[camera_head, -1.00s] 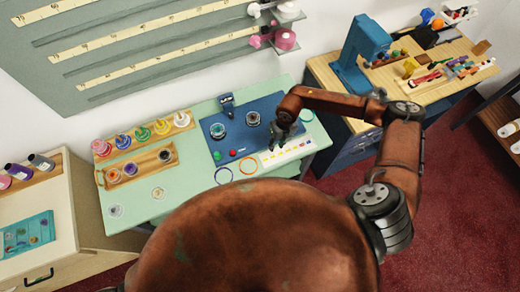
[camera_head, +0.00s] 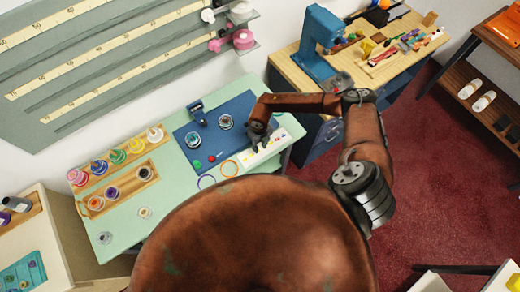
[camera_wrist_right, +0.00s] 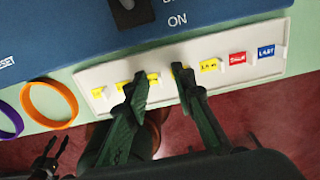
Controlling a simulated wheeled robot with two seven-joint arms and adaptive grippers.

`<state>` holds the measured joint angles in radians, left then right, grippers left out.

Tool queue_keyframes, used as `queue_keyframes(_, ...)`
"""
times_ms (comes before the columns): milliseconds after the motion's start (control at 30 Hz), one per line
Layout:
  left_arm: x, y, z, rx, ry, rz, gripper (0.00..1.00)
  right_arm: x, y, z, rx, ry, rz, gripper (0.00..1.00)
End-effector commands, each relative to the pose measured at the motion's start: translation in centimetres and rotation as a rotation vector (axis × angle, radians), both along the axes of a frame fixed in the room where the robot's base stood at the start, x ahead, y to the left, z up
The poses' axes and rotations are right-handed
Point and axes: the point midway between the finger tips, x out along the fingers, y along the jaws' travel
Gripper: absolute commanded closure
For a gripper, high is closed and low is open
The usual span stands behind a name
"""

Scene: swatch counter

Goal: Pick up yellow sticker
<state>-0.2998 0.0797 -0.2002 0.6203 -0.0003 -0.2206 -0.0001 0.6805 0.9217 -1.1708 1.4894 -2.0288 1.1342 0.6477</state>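A white sticker strip (camera_wrist_right: 95,76) lies along the front edge of the counter; in the head view (camera_head: 276,150) it is partly behind my right gripper. It carries several yellow stickers, one at its left end (camera_wrist_right: 97,93) and one right of my fingers (camera_wrist_right: 209,65). My right gripper (camera_wrist_right: 160,80) is over the strip, its two dark fingertips apart with a yellow sticker (camera_wrist_right: 153,78) seen between them. The fingers hide parts of other stickers. Contact cannot be told. In the head view my right gripper (camera_head: 260,137) points down. A dark pronged shape at the wrist view's lower left may be my left gripper (camera_wrist_right: 50,160).
A red sticker (camera_wrist_right: 237,58) and a blue sticker (camera_wrist_right: 266,51) sit at the strip's right end. An orange ring (camera_wrist_right: 75,116) and a purple ring (camera_wrist_right: 10,120) lie left of it. The blue mat (camera_head: 198,146) with two jars is behind. Paint bottles (camera_head: 117,156) stand at left.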

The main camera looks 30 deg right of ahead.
Motion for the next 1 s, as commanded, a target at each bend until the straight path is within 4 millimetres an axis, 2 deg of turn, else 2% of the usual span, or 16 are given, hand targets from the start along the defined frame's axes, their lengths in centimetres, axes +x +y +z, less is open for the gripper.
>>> queue_keyframes(400, 0.0, 0.0, 0.0, 0.0, -0.001, 0.0, 0.58, 0.0, 0.0, 0.1, 0.0, 0.0, 0.0, 1.0)
queue_keyframes(833, 0.0, 0.0, 0.0, 0.0, -0.001, 0.0, 0.58, 0.0, 0.0, 0.2, 0.0, -0.001, 0.0, 1.0)
queue_keyframes(1000, 0.0, 0.0, -0.1, 0.0, -0.001, 0.0, 0.58, 0.1, -0.1, 1.3, 0.0, -0.002, -0.001, 1.0)
